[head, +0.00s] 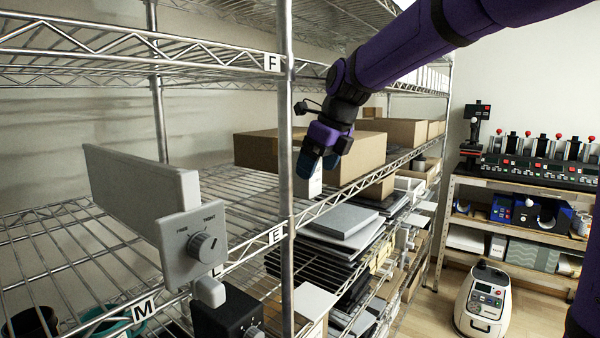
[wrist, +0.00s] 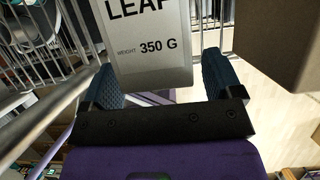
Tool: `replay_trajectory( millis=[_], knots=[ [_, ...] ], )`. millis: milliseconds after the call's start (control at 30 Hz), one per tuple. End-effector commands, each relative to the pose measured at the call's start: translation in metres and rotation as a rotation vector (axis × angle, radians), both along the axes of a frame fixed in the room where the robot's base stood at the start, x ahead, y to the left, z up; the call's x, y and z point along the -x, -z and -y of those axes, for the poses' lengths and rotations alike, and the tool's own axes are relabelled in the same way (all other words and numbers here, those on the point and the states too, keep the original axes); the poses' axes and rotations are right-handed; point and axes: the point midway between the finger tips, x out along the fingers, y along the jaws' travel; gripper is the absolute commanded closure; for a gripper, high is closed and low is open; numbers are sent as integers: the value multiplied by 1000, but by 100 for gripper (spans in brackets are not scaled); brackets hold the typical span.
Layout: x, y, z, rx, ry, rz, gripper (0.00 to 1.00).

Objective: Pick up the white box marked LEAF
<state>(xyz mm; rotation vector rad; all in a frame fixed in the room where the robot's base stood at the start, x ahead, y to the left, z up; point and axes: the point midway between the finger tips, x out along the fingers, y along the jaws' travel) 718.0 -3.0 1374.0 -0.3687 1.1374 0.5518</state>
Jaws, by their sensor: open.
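The white box marked LEAF (wrist: 148,50) is in the wrist view, with "WEIGHT 350 G" on its face. It stands between the two blue fingers of my gripper (wrist: 162,85), which are open on either side of it with a visible gap at the right. In the head view a white part of the box (head: 308,182) shows below my gripper (head: 325,160), on the wire shelf behind the upright post. My gripper and the post hide the rest of it there.
Cardboard boxes stand close by on the same shelf, one at the left (head: 257,149) and one at the right (head: 362,152). The metal post (head: 286,200) is just left of my gripper. A grey dial panel (head: 192,246) is at the left.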

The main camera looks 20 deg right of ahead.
Motion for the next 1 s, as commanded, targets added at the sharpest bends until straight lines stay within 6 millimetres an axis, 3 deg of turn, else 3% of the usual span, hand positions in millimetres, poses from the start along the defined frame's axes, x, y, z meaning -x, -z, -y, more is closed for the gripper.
replay_trajectory(
  millis=[100,367,400,667,1000],
  knots=[
    [-3,11,-3,0,0,-1,15],
    [-4,13,-3,0,0,0,15],
    [-4,13,-3,0,0,0,17],
    [-4,13,-3,0,0,0,77],
    [-4,10,-3,0,0,2,80]
  ],
)
